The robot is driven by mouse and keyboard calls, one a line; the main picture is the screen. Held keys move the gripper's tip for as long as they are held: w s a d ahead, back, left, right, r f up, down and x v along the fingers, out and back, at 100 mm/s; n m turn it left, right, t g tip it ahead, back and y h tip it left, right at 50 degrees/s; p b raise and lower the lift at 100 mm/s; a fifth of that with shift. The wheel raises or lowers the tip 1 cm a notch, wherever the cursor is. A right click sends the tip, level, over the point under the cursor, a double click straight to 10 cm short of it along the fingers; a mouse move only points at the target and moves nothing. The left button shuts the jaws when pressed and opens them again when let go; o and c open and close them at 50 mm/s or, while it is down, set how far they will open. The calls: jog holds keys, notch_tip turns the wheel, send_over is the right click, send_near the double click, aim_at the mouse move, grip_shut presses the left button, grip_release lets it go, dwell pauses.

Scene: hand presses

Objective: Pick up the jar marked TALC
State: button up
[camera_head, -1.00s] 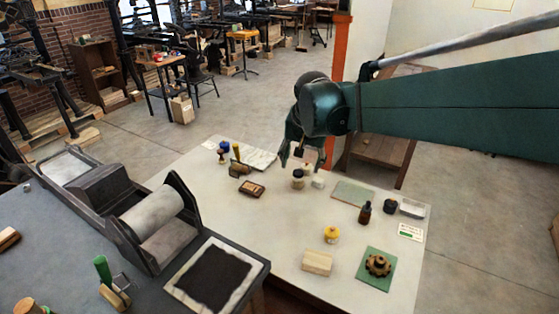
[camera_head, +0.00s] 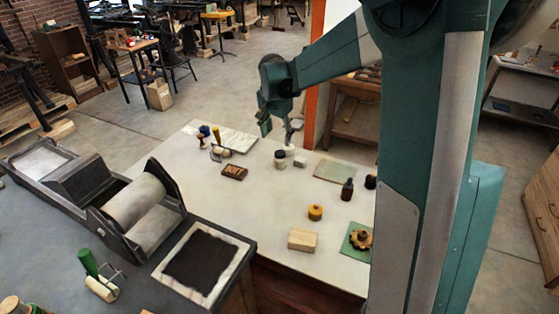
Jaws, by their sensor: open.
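A small jar with a dark lid and pale body (camera_head: 280,158) stands upright on the white table, below my gripper. A small pale item (camera_head: 290,148) is right behind it, partly hidden. I cannot read any label, so I cannot tell which container is marked TALC. A yellow jar (camera_head: 315,213) stands nearer the front, and a dark jar (camera_head: 370,182) is partly hidden by my arm at the right. My gripper (camera_head: 279,132) is open and empty, its fingers pointing down, just above and behind the dark-lidded jar, apart from it.
A white block (camera_head: 300,162) sits right of the dark-lidded jar. A dark bottle (camera_head: 347,190), wooden block (camera_head: 302,240) and brown gear-like piece (camera_head: 361,239) stand on the right. A press (camera_head: 140,202) fills the left.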

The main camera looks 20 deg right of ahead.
jog(key=m, duration=0.2)
send_near(279, 153)
jog(key=s+a+r, duration=0.2)
jog(key=s+r, duration=0.1)
jog(key=s, duration=0.1)
jog(key=w+f, duration=0.1)
jog(key=f, duration=0.2)
jog(key=w+d+f+m+g, duration=0.1)
jog(key=w+f, duration=0.1)
jog(key=f, duration=0.1)
jog(key=w+d+f+m, duration=0.1)
jog(key=w+f, duration=0.1)
jog(key=f, duration=0.1)
jog(key=shift+w+d+f+g+h, duration=0.1)
jog(key=shift+f+g+h, duration=0.2)
jog(key=shift+g, duration=0.1)
jog(key=shift+w+d+f+m, duration=0.1)
jog(key=shift+w+f+m, duration=0.1)
jog(key=shift+f+m, duration=0.15)
jog(key=shift+f, duration=0.15)
jog(key=shift+d+f, duration=0.15)
jog(key=shift+f, duration=1.05)
jog(key=shift+f, duration=0.1)
jog(key=shift+w+d+f+b, duration=0.1)
jog(key=shift+d+f+b, duration=0.1)
jog(key=shift+f, duration=1)
jog(key=shift+d+f+b, duration=0.1)
jog(key=shift+d+f, duration=0.1)
jog(key=shift+f, duration=1.05)
